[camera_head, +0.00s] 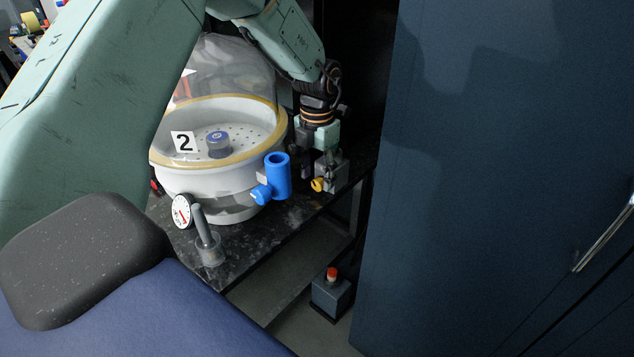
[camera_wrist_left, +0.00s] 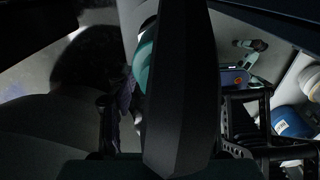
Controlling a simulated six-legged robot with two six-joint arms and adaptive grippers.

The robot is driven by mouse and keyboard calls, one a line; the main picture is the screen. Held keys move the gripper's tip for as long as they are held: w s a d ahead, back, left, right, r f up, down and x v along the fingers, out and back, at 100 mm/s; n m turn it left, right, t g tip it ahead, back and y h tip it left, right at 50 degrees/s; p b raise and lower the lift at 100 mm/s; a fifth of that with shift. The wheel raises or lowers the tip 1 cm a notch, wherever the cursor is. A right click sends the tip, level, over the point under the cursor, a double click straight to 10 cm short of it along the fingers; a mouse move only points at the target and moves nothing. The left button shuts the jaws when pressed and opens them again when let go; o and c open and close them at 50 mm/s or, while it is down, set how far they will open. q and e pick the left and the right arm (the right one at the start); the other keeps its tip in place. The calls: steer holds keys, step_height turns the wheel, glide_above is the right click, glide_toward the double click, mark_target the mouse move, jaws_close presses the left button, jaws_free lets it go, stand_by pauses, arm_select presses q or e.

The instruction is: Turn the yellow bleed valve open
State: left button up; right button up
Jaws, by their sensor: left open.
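The yellow bleed valve (camera_head: 318,184) is a small yellow knob on the front of a grey block, to the right of the blue fitting and near the right edge of the dark table. My left gripper (camera_head: 319,162) is open and points down over this block, with its fingers just above and behind the knob. I cannot tell whether the fingers touch it. The wrist view is dark, and I cannot make out the yellow knob there. My right gripper is not in view.
A white chamber (camera_head: 203,180) with a clear dome and a "2" label stands left of the valve. A blue fitting (camera_head: 278,177), a round gauge (camera_head: 182,211) and a grey post (camera_head: 206,240) sit in front. A dark blue cabinet (camera_head: 490,180) closes off the right.

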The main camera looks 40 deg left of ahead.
arm_select(q)
steer(key=shift+d+f, duration=0.1)
steer(key=shift+f, duration=0.75)
steer(key=shift+c, duration=0.2)
steer(key=c, duration=0.3)
jaws_close()
